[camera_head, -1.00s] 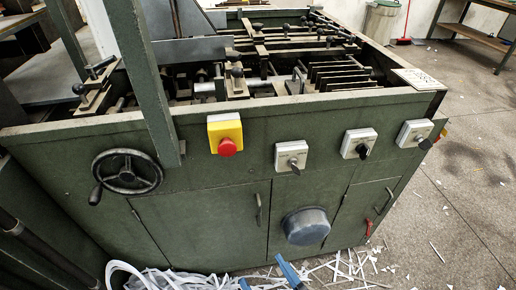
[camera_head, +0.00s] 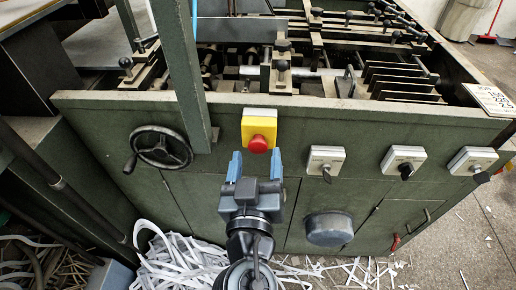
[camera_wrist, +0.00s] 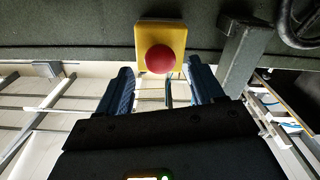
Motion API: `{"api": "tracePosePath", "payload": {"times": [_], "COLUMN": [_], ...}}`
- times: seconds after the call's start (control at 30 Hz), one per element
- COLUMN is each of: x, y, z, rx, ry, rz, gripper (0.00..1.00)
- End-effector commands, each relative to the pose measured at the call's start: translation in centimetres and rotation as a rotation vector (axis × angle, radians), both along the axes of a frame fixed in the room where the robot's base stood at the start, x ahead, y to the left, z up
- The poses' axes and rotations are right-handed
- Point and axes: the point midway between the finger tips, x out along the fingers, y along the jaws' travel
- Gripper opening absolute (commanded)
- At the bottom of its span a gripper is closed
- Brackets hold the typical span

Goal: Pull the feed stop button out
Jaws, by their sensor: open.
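The feed stop button (camera_head: 258,144) is a red round knob on a yellow box (camera_head: 259,115) fixed to the green machine's front panel. My gripper (camera_head: 256,158) is open, its two blue fingers apart and empty. In the head view the fingertips are just below the red button, to either side of it. In the wrist view the button (camera_wrist: 160,59) shows beyond the fingertips, roughly midway between the fingers (camera_wrist: 160,72). I see no contact with it, and the exact gap is hard to tell.
A black handwheel (camera_head: 161,148) and a green upright post (camera_head: 182,75) are left of the button. Grey switch boxes (camera_head: 325,160) line the panel to the right. A round grey cover (camera_head: 329,229) bulges below. Paper strips (camera_head: 180,265) litter the floor.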

Motion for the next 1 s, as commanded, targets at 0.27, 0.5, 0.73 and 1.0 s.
{"api": "tracePosePath", "payload": {"times": [0.27,0.5,0.73,1.0], "x": [2.0,2.1,2.1,2.1], "y": [-0.1,-0.1,-0.1,-0.1], "z": [0.0,-0.1,-0.1,0.0], "rx": [-0.001,-0.001,-0.001,-0.001], "ry": [0.0,0.0,0.0,0.0], "rz": [0.001,0.001,0.001,0.002], "gripper": [0.67,0.67,0.45,0.19]}}
